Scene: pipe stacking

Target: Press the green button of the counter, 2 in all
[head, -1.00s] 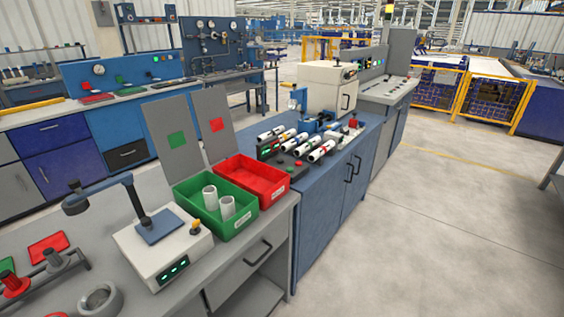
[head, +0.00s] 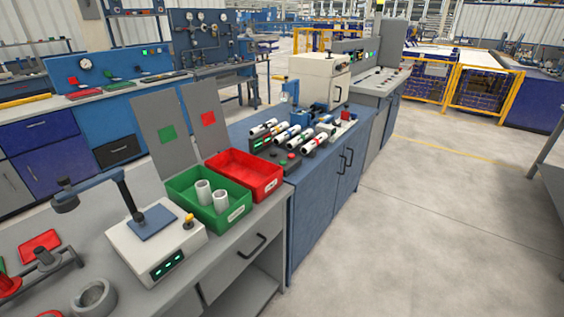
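A dark counter-like unit with a lit green display (head: 263,143) stands on the blue cabinet in the middle. Small round buttons sit near it, including a red one (head: 291,155); a green one is too small to make out surely. Neither of my grippers is in view.
A green bin (head: 212,213) holding two white pipes (head: 204,192) and an empty red bin (head: 247,177) stand on the grey bench (head: 215,255). Several pipes (head: 312,143) lie on the blue cabinet (head: 320,215). The floor (head: 430,230) at right is clear.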

